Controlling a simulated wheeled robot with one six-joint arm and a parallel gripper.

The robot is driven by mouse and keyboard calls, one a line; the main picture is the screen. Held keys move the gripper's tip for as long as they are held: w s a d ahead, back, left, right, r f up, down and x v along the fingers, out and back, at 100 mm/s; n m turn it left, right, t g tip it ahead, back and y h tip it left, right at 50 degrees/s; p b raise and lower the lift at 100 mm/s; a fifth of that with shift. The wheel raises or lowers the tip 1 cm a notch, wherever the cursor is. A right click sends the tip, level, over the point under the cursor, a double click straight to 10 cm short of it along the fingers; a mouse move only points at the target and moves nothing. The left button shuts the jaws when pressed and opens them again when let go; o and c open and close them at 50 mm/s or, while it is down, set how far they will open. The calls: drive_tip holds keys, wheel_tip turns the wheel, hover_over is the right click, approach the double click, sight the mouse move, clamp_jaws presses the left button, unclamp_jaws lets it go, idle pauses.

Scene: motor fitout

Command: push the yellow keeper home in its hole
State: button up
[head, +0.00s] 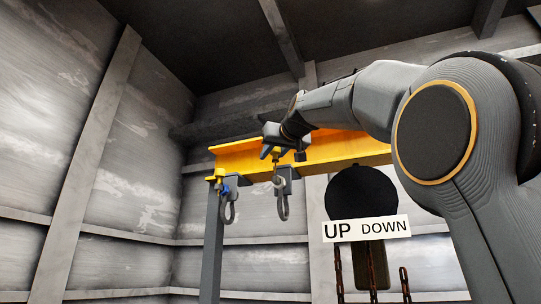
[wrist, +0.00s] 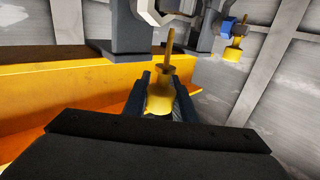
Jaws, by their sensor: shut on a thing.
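My gripper (wrist: 160,92) is shut on a yellow keeper (wrist: 160,95), with dark fingers on both sides of its thick body. The keeper's thin pin points away from the gripper, toward a grey shackle (wrist: 150,12) at the top of the wrist view. I cannot tell whether the pin tip is in a hole. In the head view my gripper (head: 276,150) is just above the right-hand hanging shackle (head: 282,205), in front of the yellow beam (head: 345,150). The keeper is mostly too small to make out there.
A second shackle (head: 228,212) hangs to the left, with a blue part (head: 226,189) and a yellow piece (head: 220,173) above it. A grey post (head: 211,250) stands there. A sign reading UP DOWN (head: 366,229) and rusty chains (head: 372,270) are lower right.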

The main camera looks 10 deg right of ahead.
sight(277, 152)
drive_tip(key=shift+f+b, duration=0.9)
drive_tip(key=shift+b, duration=0.1)
idle(0.6)
drive_tip(key=o, duration=1.1)
drive_tip(key=shift+a, duration=0.1)
drive_tip(key=shift+f, duration=0.1)
drive_tip(key=shift+s+f+b, duration=0.15)
drive_tip(key=shift+b, duration=0.15)
drive_tip(key=s, duration=0.2)
drive_tip(key=s+b, duration=0.1)
drive_tip(key=s, duration=0.1)
drive_tip(key=s+d+b, duration=0.1)
drive_tip(key=s, duration=0.1)
drive_tip(key=shift+s+r+b, duration=0.3)
drive_tip(key=shift+s+b, duration=0.1)
drive_tip(key=shift+s, duration=0.4)
drive_tip(key=shift+w, duration=0.1)
